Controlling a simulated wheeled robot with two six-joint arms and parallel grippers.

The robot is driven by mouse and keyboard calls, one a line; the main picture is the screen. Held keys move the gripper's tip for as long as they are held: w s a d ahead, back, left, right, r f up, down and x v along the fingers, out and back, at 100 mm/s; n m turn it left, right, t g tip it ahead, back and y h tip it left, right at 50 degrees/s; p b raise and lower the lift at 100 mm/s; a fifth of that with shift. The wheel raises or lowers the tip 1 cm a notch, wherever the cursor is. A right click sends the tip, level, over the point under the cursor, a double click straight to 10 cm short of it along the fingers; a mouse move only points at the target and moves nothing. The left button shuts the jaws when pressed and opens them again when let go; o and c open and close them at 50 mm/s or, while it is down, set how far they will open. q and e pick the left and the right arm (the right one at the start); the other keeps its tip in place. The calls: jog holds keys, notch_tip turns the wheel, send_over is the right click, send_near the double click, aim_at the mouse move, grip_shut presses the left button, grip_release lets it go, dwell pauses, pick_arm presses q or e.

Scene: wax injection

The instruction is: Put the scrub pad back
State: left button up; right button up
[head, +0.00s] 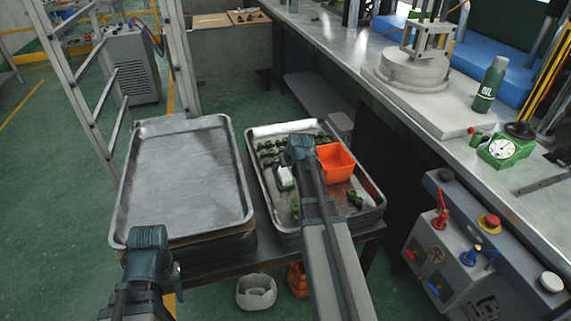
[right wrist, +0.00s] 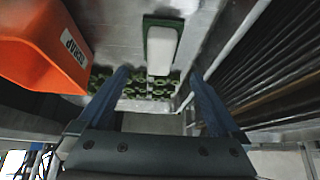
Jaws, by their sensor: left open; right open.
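The scrub pad (right wrist: 163,48), white with a green base, lies in the right-hand metal tray (head: 372,190). In the head view its white part (head: 285,178) shows just left of my right arm. My right gripper (right wrist: 159,76) is open, with its two blue fingers apart and the pad ahead between their tips; nothing is held. In the head view my right wrist (head: 299,150) hides part of the tray. My left gripper (head: 148,240) is open at the near edge of the left-hand empty tray (head: 185,175); its fingers are hard to make out.
An orange scrap bin (head: 335,162) stands in the right tray, also at the left in the right wrist view (right wrist: 40,45). Several green wax pieces (head: 268,150) lie around it. A steel bench (head: 400,110) with an oil bottle (head: 490,85) and a control box (head: 460,240) border the right side.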

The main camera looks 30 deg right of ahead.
pick_arm(q)
notch_tip(320, 180, up, 4)
jog(key=p, duration=0.2)
jog(key=shift+p, duration=0.3)
pick_arm(e)
jog(key=v, duration=0.4)
jog(key=shift+s+r, duration=0.15)
jog(key=shift+r, duration=0.05)
pick_arm(q)
jog(key=shift+f, duration=0.1)
